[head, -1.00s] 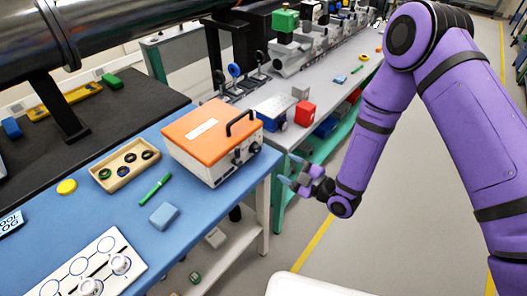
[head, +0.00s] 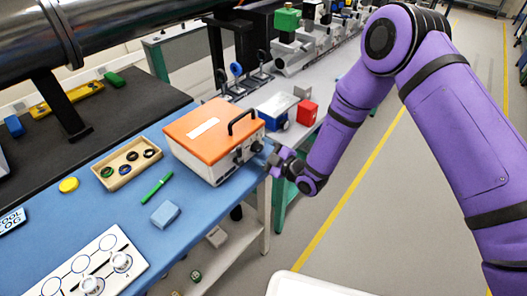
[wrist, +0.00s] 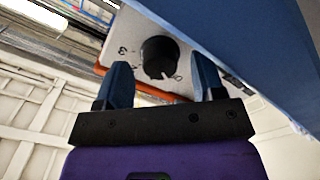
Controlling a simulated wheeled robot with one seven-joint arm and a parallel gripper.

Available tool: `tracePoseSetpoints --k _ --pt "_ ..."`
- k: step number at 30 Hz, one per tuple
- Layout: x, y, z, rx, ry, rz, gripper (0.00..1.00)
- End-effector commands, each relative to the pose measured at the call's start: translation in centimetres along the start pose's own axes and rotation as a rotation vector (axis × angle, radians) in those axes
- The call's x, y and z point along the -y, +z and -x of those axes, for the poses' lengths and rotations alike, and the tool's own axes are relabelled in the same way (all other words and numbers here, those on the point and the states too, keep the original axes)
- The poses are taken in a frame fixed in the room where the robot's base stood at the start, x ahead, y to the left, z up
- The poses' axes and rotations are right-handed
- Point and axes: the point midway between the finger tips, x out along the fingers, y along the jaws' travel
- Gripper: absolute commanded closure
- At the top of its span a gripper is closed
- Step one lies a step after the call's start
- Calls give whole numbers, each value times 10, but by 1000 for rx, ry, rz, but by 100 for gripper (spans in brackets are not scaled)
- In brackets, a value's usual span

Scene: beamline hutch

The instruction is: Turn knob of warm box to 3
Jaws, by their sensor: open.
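The warm box (head: 212,144) is a white box with an orange lid and a black handle, standing on the blue bench at its right edge. Its front panel carries dark knobs. In the wrist view a black round knob (wrist: 159,58) sits on the white panel (wrist: 130,35), with small printed marks around it, one looking like a 3 on the left. My gripper (wrist: 160,85) is open, with one blue finger either side of the knob in the picture. The fingers look apart from the knob. In the head view my gripper (head: 272,160) is just right of the front panel.
The blue bench (head: 115,215) also holds a wooden tray (head: 126,178) of round parts, a green pen (head: 157,186), a light-blue block (head: 165,214) and a yellow disc (head: 69,185). A red cube (head: 307,113) stands on the grey bench behind. The floor at right is clear.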

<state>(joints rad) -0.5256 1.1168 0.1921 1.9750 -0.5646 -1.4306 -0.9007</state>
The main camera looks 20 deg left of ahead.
Motion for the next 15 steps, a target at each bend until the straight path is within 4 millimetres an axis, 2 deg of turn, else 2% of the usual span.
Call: tracePoseSetpoints --k 4,10,15 --pt "0 0 0 0 0 0 40" --pt "0 0 0 0 0 0 86" --pt "0 0 0 0 0 -3 87"
